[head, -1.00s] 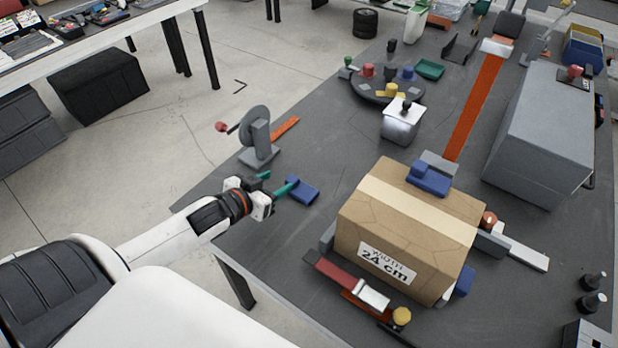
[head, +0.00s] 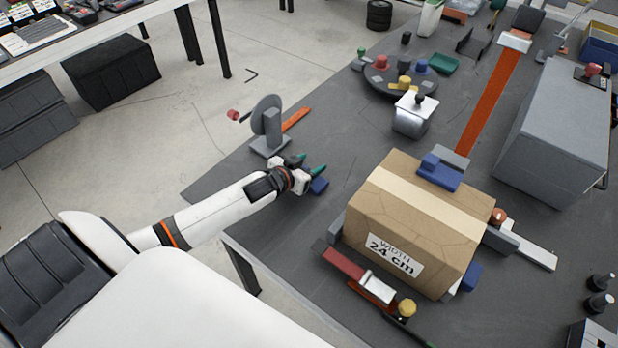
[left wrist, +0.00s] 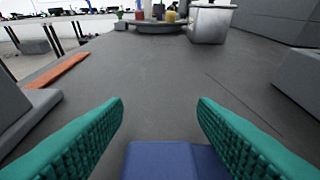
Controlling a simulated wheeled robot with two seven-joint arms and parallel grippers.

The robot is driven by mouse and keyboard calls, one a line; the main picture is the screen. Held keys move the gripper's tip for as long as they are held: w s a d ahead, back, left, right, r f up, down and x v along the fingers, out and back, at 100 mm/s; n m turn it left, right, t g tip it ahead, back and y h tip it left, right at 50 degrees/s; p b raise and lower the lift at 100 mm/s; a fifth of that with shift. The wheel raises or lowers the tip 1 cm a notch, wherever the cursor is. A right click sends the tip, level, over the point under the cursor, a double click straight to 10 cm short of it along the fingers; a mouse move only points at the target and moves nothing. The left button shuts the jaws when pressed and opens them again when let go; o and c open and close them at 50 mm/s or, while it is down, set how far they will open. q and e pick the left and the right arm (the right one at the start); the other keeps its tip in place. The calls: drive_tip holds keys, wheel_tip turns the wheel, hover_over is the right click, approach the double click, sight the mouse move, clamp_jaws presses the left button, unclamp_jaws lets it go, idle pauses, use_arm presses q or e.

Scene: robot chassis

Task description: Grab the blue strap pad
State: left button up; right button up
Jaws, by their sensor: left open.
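The loose blue strap pad (head: 320,186) lies on the dark table near its left edge, partly hidden by my left gripper (head: 309,164). In the left wrist view the blue strap pad (left wrist: 172,160) shows at the bottom edge, between the two green ribbed fingers of my left gripper (left wrist: 160,102). The fingers are apart, and I see no grip on the pad. Its near part is cut off. Another blue pad (head: 440,174) sits on the top far edge of the cardboard box (head: 385,212). My right gripper is not in view.
A grey stand with a disc and red crank (head: 268,125) is just beyond my left gripper. An orange strap (head: 490,100) runs back from the box. A metal pot (head: 412,118) and a round tray stand farther back. Table between gripper and pot is clear.

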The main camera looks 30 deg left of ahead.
use_arm(q)
drive_tip(key=shift+w+f, duration=0.1)
drive_tip(key=shift+w, duration=0.1)
drive_tip(key=c, duration=1)
drive_tip(key=shift+c, duration=0.2)
